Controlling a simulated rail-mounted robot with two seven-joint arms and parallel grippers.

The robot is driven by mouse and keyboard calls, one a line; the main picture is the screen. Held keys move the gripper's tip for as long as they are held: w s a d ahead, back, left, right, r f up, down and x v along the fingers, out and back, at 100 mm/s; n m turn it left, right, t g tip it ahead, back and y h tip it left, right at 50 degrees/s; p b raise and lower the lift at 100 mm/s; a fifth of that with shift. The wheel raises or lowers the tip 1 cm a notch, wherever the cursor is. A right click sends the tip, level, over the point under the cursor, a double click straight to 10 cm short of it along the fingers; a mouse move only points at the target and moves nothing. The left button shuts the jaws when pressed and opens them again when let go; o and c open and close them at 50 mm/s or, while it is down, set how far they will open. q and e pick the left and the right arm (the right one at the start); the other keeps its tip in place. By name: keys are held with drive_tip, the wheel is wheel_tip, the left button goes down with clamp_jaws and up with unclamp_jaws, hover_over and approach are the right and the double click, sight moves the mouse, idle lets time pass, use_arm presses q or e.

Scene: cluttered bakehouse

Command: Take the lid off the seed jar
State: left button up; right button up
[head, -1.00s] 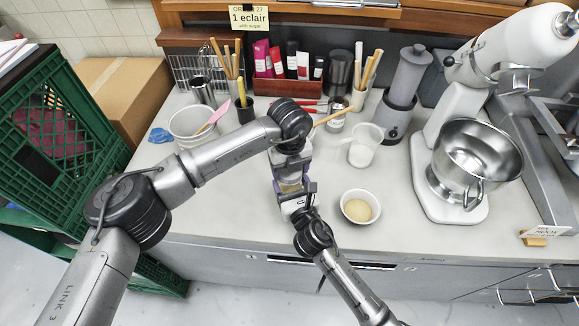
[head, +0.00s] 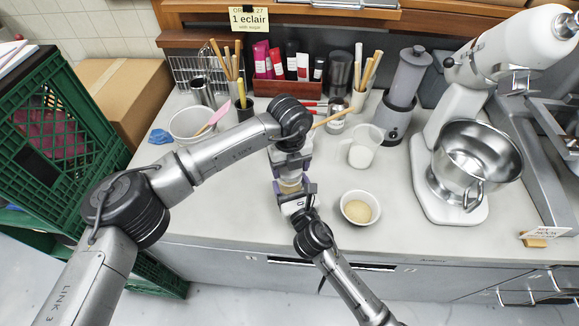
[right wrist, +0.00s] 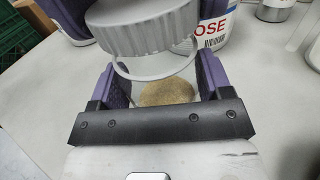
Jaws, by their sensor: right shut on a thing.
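The seed jar (right wrist: 165,92) is clear, with tan seeds inside, and stands at the middle of the counter. My right gripper (head: 293,196) is shut on the jar's body from the front, one purple finger on each side. The grey ribbed lid (right wrist: 145,28) is above the jar in the right wrist view. A clear rim shows below the lid's edge; whether they still touch I cannot tell. My left gripper (head: 290,170) is over the jar from above. Its purple fingers are beside the lid, partly cut off by the right wrist frame, so its grip is unclear.
A white labelled tub (right wrist: 214,35) stands close behind the jar. A bowl of tan contents (head: 360,208) is to the right, with a pitcher (head: 364,150) behind it. A mixer with a steel bowl (head: 476,160) stands further right. The front counter left of the jar is clear.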

use_arm(q)
drive_tip(key=shift+r, duration=0.5)
drive_tip(key=shift+r, duration=2)
use_arm(e)
drive_tip(key=o, duration=1.8)
drive_tip(key=shift+c, duration=0.2)
drive_tip(key=shift+s, duration=0.1)
